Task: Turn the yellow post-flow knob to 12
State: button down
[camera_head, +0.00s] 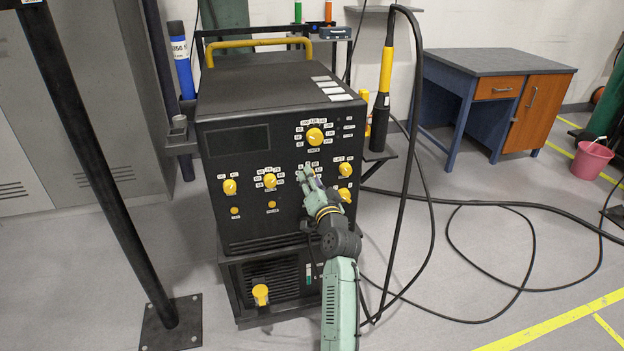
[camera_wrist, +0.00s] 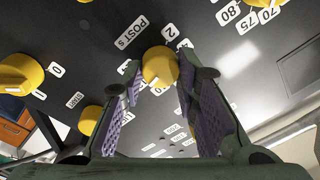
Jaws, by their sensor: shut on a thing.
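A yellow post-flow knob (camera_wrist: 158,66) sits on the black machine panel in the wrist view, with a "POST S" label on its left and a label reading "2" at its upper right. My gripper (camera_wrist: 160,75) has one finger on each side of this knob and is shut on it. The knob's pointer setting is too unclear to read. In the head view my gripper (camera_head: 310,177) is at the lower middle of the front panel and largely hides the knob.
The black machine (camera_head: 255,142) carries other yellow knobs close by, including a large one (camera_head: 315,136) above and one (camera_head: 345,169) to the right. A torch (camera_head: 385,75) and hanging cables stand at its right. A black post (camera_head: 100,165) stands at the left.

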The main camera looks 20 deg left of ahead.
jog(key=c, duration=1.2)
grip_release()
jog(key=v, duration=1.2)
